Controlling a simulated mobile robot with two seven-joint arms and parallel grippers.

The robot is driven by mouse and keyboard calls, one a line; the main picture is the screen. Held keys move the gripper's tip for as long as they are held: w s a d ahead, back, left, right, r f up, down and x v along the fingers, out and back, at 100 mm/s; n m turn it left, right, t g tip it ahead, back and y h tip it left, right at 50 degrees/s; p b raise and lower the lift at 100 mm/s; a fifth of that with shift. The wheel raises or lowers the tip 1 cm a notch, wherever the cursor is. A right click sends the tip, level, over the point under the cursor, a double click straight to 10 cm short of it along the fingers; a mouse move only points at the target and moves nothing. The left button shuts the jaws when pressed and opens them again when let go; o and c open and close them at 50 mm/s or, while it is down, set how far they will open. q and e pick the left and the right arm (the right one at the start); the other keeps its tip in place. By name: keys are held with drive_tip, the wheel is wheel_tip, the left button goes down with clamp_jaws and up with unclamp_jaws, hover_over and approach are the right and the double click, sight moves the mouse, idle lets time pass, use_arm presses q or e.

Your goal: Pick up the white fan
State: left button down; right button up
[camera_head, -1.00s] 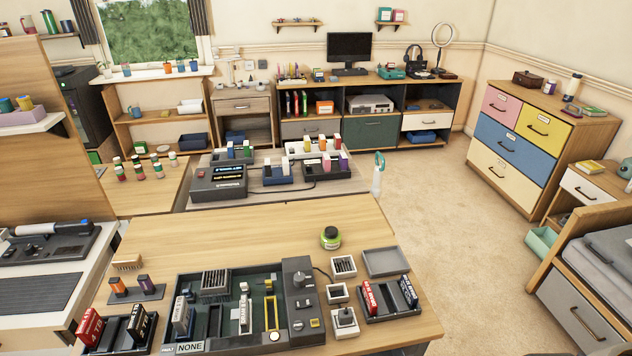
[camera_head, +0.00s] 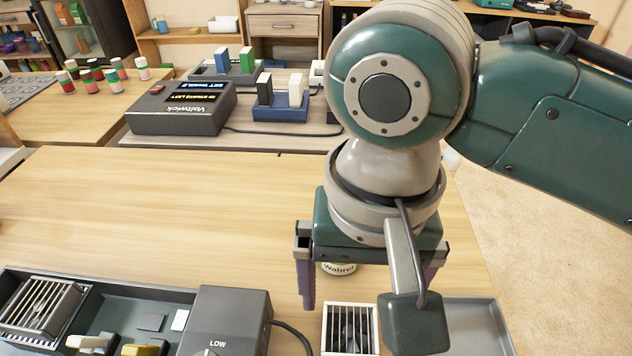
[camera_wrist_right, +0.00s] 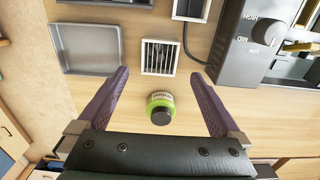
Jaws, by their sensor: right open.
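The white fan is most likely the small square white-framed box with dark slats (camera_head: 350,328), lying on the wooden table at the bottom of the head view. It also shows in the right wrist view (camera_wrist_right: 158,57), at the upper middle. My right gripper (camera_head: 368,288) is open and empty, pointing down above the table. In the right wrist view its two purple fingers (camera_wrist_right: 160,75) stand apart, with the fan just past the fingertips and centred between them. It does not visibly touch the fan. My left gripper is not in view.
A small jar with a green band (camera_wrist_right: 160,105) shows between the fingers; my gripper partly hides it in the head view (camera_head: 339,268). An empty grey tray (camera_wrist_right: 87,48) lies beside the fan. A dark control box (camera_head: 226,320) and its cable are on the other side.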

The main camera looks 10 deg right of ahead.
sight(351, 335)
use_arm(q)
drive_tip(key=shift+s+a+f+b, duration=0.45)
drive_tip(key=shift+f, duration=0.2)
use_arm(e)
drive_tip(key=f, duration=0.3)
drive_tip(key=shift+s+a+f, duration=0.25)
drive_tip(key=shift+s+f, duration=0.05)
drive_tip(key=shift+s, duration=0.1)
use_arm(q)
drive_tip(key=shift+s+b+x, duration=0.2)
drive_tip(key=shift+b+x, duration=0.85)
use_arm(e)
drive_tip(key=f, duration=0.5)
drive_tip(key=shift+w+d, duration=0.2)
drive_tip(key=shift+d, duration=0.05)
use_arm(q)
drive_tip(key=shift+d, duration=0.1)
use_arm(e)
drive_tip(key=shift+c, duration=0.2)
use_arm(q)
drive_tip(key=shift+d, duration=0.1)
use_arm(e)
drive_tip(key=c, duration=1.2)
drive_tip(key=shift+r, duration=0.1)
